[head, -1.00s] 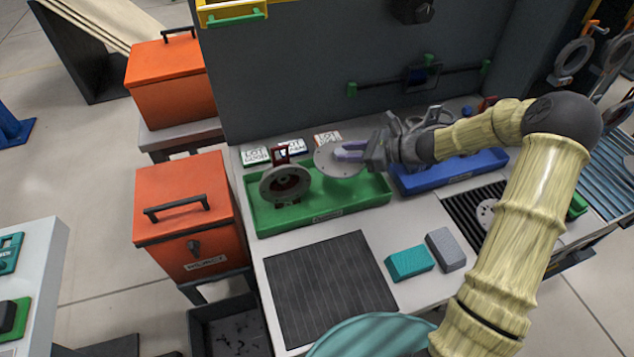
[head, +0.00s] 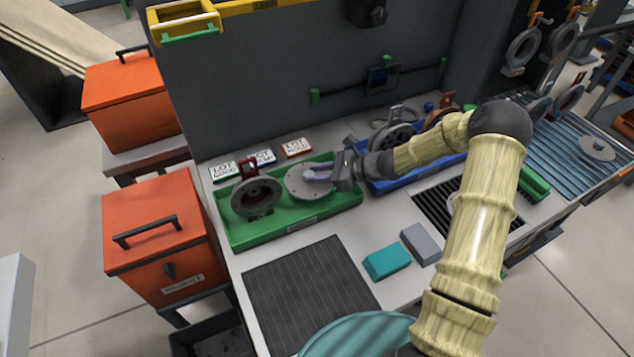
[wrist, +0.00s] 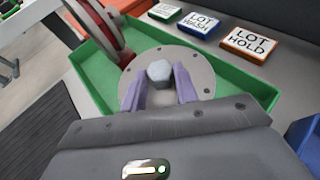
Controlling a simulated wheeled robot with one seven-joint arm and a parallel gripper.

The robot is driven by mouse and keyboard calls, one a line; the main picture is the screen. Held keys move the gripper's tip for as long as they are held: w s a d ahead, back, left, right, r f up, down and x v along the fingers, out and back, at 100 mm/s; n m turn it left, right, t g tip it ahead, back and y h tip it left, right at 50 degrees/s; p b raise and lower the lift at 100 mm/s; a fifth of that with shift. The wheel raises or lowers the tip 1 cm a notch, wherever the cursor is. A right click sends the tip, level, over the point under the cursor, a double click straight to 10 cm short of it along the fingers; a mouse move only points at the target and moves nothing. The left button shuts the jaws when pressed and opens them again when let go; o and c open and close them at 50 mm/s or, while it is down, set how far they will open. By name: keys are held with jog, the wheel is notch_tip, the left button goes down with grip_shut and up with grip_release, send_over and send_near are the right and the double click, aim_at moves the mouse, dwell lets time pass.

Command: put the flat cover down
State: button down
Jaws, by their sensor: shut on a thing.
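The flat cover (head: 308,183) is a round grey disc with small holes around its rim and a raised knob in its middle. My gripper (head: 322,174) is shut on its knob. In the wrist view my two purple fingers (wrist: 160,90) stand either side of the knob (wrist: 159,71). The cover lies level over the right part of the green tray (head: 335,201); I cannot tell whether it touches the tray floor.
Lot cards, including LOT HOLD (head: 297,148), lie behind the green tray. A blue tray (head: 400,183) with round parts is to its right. A teal block (head: 387,262), a grey block (head: 421,244) and a dark ribbed mat (head: 308,285) lie in front. Orange boxes (head: 155,240) stand left.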

jog(key=shift+r, duration=0.1)
jog(key=shift+f, duration=1.85)
jog(key=shift+w+f, duration=0.1)
jog(key=shift+a+f, duration=0.2)
jog(key=shift+f, duration=0.1)
jog(key=shift+d+f, duration=0.1)
jog(key=shift+f, duration=0.15)
jog(key=c, duration=1.2)
grip_release()
jog(key=shift+d, duration=0.15)
jog(key=shift+o, duration=0.6)
